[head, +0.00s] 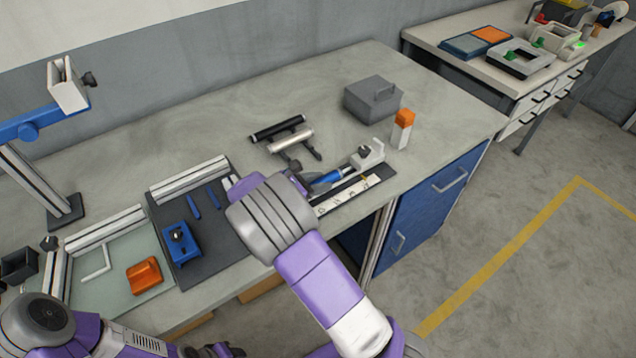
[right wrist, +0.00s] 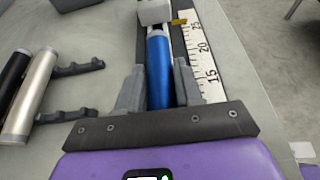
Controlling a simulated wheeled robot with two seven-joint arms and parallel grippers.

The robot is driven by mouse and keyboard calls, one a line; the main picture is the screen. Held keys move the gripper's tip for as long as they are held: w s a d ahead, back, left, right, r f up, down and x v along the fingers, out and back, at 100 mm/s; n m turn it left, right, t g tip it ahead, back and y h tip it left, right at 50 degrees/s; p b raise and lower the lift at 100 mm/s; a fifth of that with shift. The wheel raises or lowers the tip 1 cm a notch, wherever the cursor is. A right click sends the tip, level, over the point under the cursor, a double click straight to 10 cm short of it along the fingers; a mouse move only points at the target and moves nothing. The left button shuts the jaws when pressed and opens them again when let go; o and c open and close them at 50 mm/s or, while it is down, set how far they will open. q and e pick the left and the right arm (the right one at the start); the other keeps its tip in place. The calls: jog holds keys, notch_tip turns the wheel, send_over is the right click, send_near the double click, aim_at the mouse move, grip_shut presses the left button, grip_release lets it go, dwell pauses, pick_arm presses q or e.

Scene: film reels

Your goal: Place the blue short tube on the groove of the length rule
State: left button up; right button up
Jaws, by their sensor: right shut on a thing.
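The blue short tube (right wrist: 158,70) has metallic ends and lies between the two grey fingers of my right gripper (right wrist: 159,92), which is shut on it. The tube is lined up lengthwise with the length rule (right wrist: 205,60), beside its white numbered scale. Its far end is close to the rule's grey end block (right wrist: 155,12). I cannot tell whether it touches the groove. In the head view the tube (head: 328,177) shows just past my right gripper (head: 312,184), above the dark base of the rule (head: 352,192). My left arm shows at bottom left; its gripper cannot be made out.
A black tube (head: 278,128) and a silver tube (head: 291,139) lie on a holder behind the rule. A grey box (head: 372,98) and an orange-topped white bottle (head: 403,129) stand at the right. A dark mat (head: 215,262) with blue tools lies left. The table's back is clear.

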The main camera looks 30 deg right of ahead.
jog(key=shift+s+a+f, duration=0.1)
jog(key=shift+s+f, duration=0.05)
jog(key=shift+f, duration=0.55)
jog(key=o, duration=1.1)
jog(key=shift+f, duration=0.2)
jog(key=shift+r, duration=0.25)
jog(key=p+v, duration=0.1)
jog(key=v, duration=0.4)
jog(key=r+p+v, duration=0.1)
jog(key=p+v, duration=0.1)
jog(key=v, duration=0.4)
jog(key=shift+r, duration=0.15)
jog(key=shift+a+r, duration=0.15)
jog(key=shift+a, duration=0.25)
